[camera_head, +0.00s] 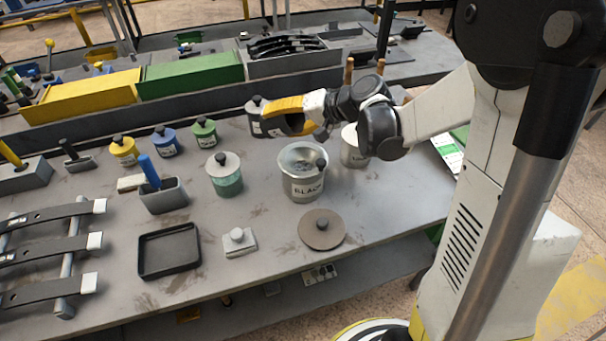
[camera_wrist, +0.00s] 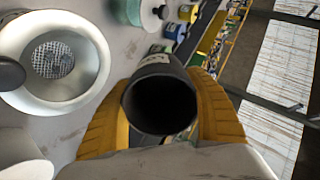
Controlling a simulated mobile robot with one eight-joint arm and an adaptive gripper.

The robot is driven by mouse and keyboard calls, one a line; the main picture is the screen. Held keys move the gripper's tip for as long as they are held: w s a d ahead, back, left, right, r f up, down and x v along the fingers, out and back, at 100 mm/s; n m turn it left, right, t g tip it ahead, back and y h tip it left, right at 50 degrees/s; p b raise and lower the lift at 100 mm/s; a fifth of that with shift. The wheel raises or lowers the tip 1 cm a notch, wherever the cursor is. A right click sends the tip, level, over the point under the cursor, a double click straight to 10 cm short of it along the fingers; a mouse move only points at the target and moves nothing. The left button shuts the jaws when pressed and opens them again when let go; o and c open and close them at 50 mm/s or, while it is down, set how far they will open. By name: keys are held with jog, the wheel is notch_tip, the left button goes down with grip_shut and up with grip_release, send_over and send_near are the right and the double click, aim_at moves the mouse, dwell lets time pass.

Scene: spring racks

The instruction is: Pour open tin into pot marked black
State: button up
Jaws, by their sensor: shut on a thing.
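My gripper (camera_head: 285,120) is above the bench, behind and a little left of the pot marked BLACK. In the wrist view its yellow fingers (camera_wrist: 160,110) are shut around a dark tin (camera_wrist: 160,100). The tin's open mouth faces the wrist camera and its inside is black; I cannot tell its contents. A pale label shows on its far side. The silver pot marked BLACK (camera_head: 303,186) stands upright and open on the bench, with a mesh-like round patch inside. The open pot also shows left of the tin in the wrist view (camera_wrist: 92,75), apart from it.
A second pale pot (camera_head: 354,150) stands right of the marked pot, partly behind my arm. A teal jar (camera_head: 227,182) is to the left. A round lid (camera_head: 322,230) lies in front. Yellow (camera_head: 124,153), blue (camera_head: 166,142) and green (camera_head: 205,135) lidded tins stand farther left. A black tray (camera_head: 168,252) lies front left.

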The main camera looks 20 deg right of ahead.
jog(key=shift+f, duration=0.2)
jog(key=shift+g+h+p, duration=0.4)
jog(key=shift+f, duration=0.1)
jog(key=shift+f+g+h+p, duration=0.55)
jog(key=shift+g+h+p, duration=0.3)
jog(key=shift+g+h, duration=0.05)
jog(key=shift+d+f, duration=0.1)
jog(key=shift+f, duration=0.15)
